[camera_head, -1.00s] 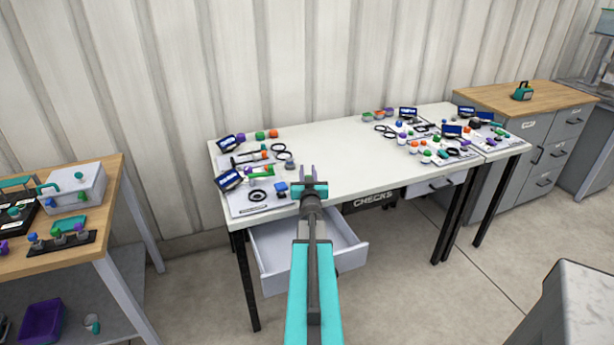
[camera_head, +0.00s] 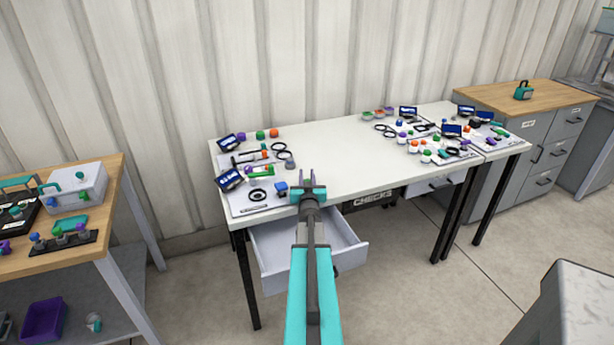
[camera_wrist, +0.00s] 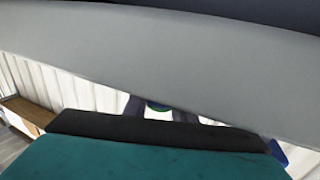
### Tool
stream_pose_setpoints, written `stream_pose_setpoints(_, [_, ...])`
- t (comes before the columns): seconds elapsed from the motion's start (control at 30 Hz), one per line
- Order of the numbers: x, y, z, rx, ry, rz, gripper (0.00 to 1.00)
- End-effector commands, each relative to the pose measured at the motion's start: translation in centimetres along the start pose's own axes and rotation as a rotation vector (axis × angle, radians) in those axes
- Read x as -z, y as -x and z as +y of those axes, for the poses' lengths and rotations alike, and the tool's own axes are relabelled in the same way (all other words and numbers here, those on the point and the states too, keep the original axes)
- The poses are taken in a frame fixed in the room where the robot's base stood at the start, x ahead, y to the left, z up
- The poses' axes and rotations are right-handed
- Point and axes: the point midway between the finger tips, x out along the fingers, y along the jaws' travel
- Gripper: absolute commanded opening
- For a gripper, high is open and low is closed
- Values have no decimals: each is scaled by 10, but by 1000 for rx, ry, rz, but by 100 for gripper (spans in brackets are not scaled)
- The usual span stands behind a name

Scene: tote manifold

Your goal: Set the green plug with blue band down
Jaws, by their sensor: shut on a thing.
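My gripper (camera_head: 308,183) is over the front part of the white table (camera_head: 345,165), right of the printed sheets. In the wrist view a green piece with a little blue (camera_wrist: 157,105), likely the plug, shows between my dark fingers. My gripper is shut on it. Most of it is hidden behind the grey and teal parts in front of the camera. In the head view I cannot make out the plug or the gap beneath it.
A blue-topped piece (camera_head: 281,187) stands just left of my gripper. Sheets with a black ring (camera_head: 258,195) and small parts lie on the left. An open drawer (camera_head: 285,265) juts out below. The table's middle is clear; more parts stand at right.

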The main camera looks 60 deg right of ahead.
Motion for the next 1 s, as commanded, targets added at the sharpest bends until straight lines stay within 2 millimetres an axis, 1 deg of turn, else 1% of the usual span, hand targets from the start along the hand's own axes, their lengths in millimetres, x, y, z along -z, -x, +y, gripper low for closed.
stream_pose_setpoints(0.63, [-7,0,0,-1,0,1,1])
stream_pose_setpoints(0.67, [-6,0,0,-1,0,0,27])
stream_pose_setpoints(0.7, [-6,0,0,-1,0,0,34])
stream_pose_setpoints(0.77, [-6,0,0,-1,0,0,42])
stream_pose_setpoints(1.0, [-6,0,1,-1,0,0,42])
